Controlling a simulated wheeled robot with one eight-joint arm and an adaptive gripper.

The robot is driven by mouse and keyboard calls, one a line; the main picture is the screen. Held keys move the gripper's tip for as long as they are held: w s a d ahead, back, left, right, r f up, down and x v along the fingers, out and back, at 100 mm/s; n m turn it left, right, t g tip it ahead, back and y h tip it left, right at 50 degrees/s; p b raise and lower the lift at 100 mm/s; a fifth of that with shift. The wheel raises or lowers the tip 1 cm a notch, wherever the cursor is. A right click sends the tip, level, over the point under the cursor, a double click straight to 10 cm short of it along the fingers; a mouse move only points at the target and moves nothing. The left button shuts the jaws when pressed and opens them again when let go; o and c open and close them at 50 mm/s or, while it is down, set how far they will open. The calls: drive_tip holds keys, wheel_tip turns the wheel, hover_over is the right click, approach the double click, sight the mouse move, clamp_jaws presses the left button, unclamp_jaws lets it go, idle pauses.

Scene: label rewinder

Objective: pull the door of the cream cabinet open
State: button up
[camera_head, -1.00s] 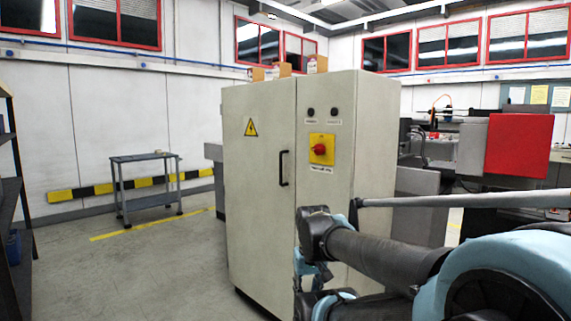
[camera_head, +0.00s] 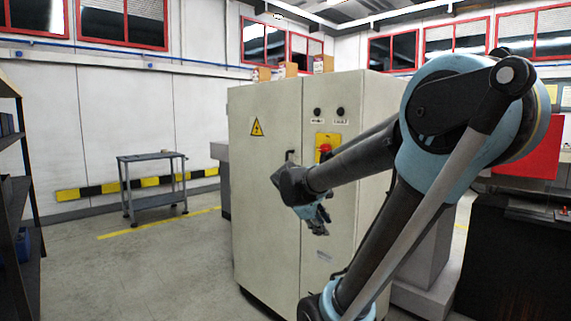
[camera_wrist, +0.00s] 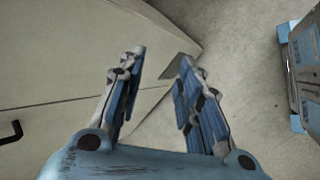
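The cream cabinet (camera_head: 330,95) stands upright in the middle of the head view. Its door (camera_head: 262,200) on the left half bears a yellow warning triangle and looks flush with the front. The top of the black door handle (camera_head: 290,155) shows there; my arm hides the rest. In the wrist view part of the handle (camera_wrist: 11,132) shows at the left edge. My gripper (camera_head: 318,220) is in front of the cabinet, right of and below the handle, apart from it. In the wrist view my gripper's fingers (camera_wrist: 160,60) are spread with nothing between them.
A red rotary switch (camera_head: 325,149) on a yellow plate is partly behind my arm. Boxes (camera_head: 288,69) sit on top of the cabinet. A grey cart (camera_head: 152,180) stands left by the wall, dark shelving (camera_head: 20,180) at the far left. The floor (camera_head: 165,265) left of the cabinet is clear.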

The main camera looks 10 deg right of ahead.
drive_tip(key=w+a+r+n+t+h, duration=0.2)
drive_tip(key=w+r+n, duration=0.35)
drive_tip(key=w, duration=0.45)
drive_tip(key=n+t+h, duration=0.4)
drive_tip(key=n+t, duration=0.3)
drive_tip(key=n, duration=0.3)
approach(286, 160)
drive_tip(key=x, duration=1.1)
drive_tip(key=shift+a, duration=0.1)
